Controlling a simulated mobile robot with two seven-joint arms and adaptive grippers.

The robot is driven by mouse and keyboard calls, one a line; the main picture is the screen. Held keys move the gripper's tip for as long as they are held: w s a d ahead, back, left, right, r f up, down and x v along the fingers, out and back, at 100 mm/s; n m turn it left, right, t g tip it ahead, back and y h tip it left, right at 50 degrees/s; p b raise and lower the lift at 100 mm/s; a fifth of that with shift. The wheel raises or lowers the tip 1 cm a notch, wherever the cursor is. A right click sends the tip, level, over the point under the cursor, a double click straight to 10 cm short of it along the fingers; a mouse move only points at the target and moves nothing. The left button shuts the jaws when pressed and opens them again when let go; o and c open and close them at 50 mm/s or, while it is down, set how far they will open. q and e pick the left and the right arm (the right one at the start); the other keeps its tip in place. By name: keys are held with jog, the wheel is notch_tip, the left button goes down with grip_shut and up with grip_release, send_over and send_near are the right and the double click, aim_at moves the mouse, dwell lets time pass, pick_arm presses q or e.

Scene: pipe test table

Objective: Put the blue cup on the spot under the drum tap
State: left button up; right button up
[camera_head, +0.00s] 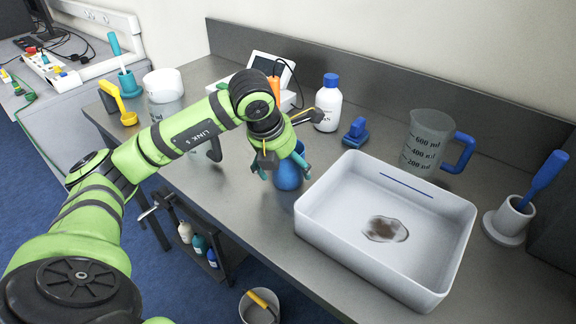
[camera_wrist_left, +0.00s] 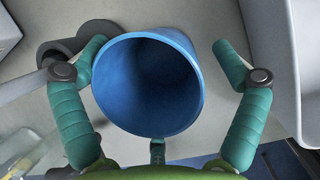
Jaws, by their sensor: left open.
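The blue cup (camera_head: 288,176) stands on the grey table, left of the white tray, and partly hidden by my gripper in the head view. In the left wrist view the cup (camera_wrist_left: 148,85) is seen from above, with its open mouth towards the camera and nothing visible inside. My left gripper (camera_head: 282,168) is open at the cup. My right gripper is not in view.
A white tray (camera_head: 329,210) with a brown stain lies close on the right. A white bottle (camera_head: 327,108), a blue object (camera_head: 355,132) and a measuring jug (camera_head: 425,142) stand behind. A brush holder (camera_head: 507,222) is far right. Clear table lies in front of the cup.

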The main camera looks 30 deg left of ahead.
pick_arm(q)
jog(key=shift+x, duration=0.85)
jog(key=shift+r, duration=0.1)
jog(key=c, duration=1)
jog(key=shift+c, duration=0.9)
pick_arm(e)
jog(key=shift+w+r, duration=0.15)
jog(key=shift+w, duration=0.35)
pick_arm(q)
jog(key=shift+r, duration=0.5)
notch_tip(320, 180, up, 3)
jog(key=shift+w+r+b, duration=0.1)
jog(key=shift+b, duration=0.3)
jog(key=s+d+r, duration=0.4)
jog(key=d, duration=0.1)
jog(key=s+d+r, duration=0.2)
jog(key=s, duration=0.1)
jog(key=shift+s+d+r, duration=0.1)
jog(key=shift+s+d, duration=0.05)
jog(key=shift+d, duration=0.05)
jog(key=shift+c, duration=0.2)
jog(key=shift+s+d+r, duration=0.3)
jog(key=shift+s+d, duration=0.15)
jog(key=shift+s, duration=0.05)
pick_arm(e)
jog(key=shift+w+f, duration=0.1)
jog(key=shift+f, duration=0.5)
